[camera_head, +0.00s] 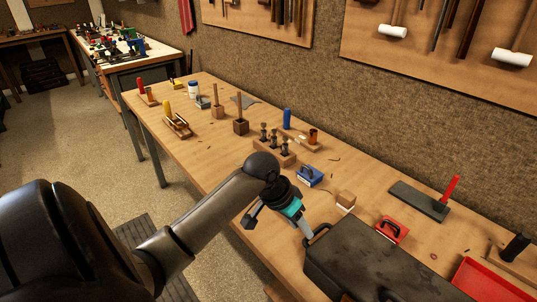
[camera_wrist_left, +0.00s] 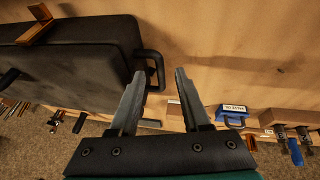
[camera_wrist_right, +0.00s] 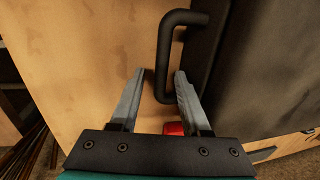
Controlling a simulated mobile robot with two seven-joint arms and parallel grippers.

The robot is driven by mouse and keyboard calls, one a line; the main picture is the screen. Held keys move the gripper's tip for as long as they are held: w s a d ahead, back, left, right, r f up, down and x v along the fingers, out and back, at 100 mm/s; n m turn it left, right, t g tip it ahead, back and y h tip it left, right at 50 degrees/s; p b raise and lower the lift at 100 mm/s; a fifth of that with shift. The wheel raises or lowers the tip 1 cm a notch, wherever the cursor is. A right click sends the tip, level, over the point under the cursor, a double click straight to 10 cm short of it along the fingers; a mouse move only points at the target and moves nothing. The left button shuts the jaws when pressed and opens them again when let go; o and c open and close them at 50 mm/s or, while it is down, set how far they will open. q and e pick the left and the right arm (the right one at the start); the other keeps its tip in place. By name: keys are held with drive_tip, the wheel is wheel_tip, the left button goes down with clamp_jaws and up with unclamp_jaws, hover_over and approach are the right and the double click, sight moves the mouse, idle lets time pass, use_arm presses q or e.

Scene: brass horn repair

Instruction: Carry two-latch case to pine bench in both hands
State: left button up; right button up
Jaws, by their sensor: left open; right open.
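The dark two-latch case (camera_head: 370,262) lies flat on a wooden bench, cut off by the bottom edge of the head view. My left gripper (camera_head: 306,236) is open at the loop handle on its left end. In the left wrist view, the handle bar (camera_wrist_left: 158,62) lies between the open fingertips (camera_wrist_left: 161,72) of my left gripper. In the right wrist view, another dark handle (camera_wrist_right: 165,55) on the case (camera_wrist_right: 262,70) shows between the open fingers of my right gripper (camera_wrist_right: 158,73). Contact cannot be told. My right gripper is outside the head view.
Beside the case on the wooden bench (camera_head: 215,160) are a wood block (camera_head: 346,198), a red box (camera_head: 391,230) and a blue box (camera_head: 309,176). A grey plate (camera_head: 415,202) lies behind. A red tray (camera_head: 490,280) is at right. Another cluttered bench (camera_head: 90,58) stands far left, across open floor.

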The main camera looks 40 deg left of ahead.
drive_tip(key=shift+r, duration=0.15)
use_arm(q)
drive_tip(key=v, duration=0.5)
drive_tip(key=shift+s+r, duration=0.1)
drive_tip(key=shift+r, duration=0.15)
use_arm(e)
wheel_tip(320, 180, up, 12)
drive_tip(key=d, duration=0.2)
drive_tip(key=shift+d+f, duration=0.2)
drive_tip(key=shift+s+f, duration=0.1)
